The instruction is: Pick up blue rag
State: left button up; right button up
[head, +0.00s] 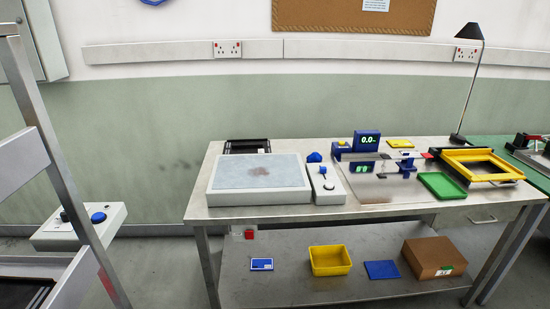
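Neither of my grippers is in the head view.
A yellow frame (483,163), a green tray (442,186) and a desk lamp (470,80) stand on the bench's right side. The lower shelf holds a yellow bin (330,261), a blue plate (381,270) and a cardboard box (434,258). A metal frame (50,140) rises at left.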

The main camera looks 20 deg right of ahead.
aim_at(315, 157)
jog(key=l+u, duration=0.85)
jog(key=k+l+u, duration=0.1)
jog(key=l, duration=0.3)
jog(key=k+l+u, duration=0.1)
jog(key=l, duration=0.3)
jog(key=k+l+u, duration=0.1)
jog(key=l, duration=0.25)
jog(key=k, duration=0.05)
